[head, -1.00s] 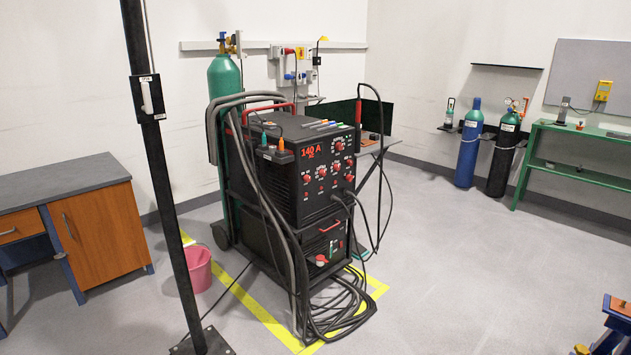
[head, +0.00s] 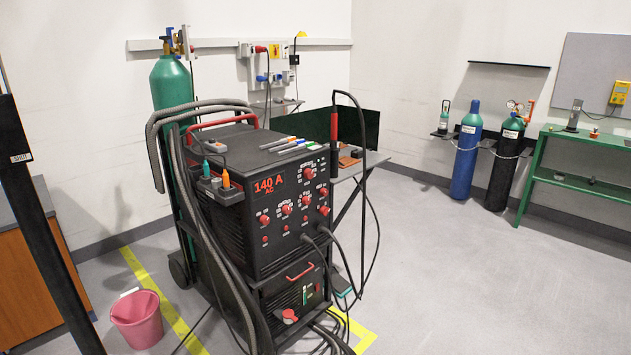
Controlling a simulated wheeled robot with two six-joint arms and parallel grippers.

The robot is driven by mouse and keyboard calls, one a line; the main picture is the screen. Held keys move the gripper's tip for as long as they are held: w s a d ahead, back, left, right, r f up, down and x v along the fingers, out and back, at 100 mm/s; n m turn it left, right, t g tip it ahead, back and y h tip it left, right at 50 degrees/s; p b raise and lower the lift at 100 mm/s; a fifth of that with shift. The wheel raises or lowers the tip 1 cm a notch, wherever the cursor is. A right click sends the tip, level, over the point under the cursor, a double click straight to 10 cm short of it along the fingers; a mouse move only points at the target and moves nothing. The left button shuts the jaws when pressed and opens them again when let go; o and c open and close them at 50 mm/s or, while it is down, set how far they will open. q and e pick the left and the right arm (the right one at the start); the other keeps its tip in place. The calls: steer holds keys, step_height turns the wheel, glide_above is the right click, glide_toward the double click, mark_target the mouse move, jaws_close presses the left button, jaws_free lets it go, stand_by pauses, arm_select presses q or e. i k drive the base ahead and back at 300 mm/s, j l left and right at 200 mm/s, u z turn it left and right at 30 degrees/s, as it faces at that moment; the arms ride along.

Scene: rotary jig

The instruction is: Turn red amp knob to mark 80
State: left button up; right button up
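The black welding machine (head: 262,247) stands on a cart in the middle of the head view, its front panel turned to the right. The panel bears several red knobs with pale scale marks: a top knob (head: 309,174), one at the lower left (head: 264,220), and others in a row between. Which of them is the amp knob, and where its pointer stands, is too small to read. Neither of my grippers shows in the head view.
Thick grey hoses and cables hang around the machine and reach the floor. A black post (head: 40,230) stands at the left, near a pink bucket (head: 137,318). A green gas cylinder (head: 172,88) stands behind the machine. The floor to the right (head: 470,285) is clear.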

mark_target(309, 172)
steer(key=i+l, duration=0.35)
steer(key=l, duration=0.15)
steer(key=i+l, duration=0.4)
steer(key=l, duration=0.1)
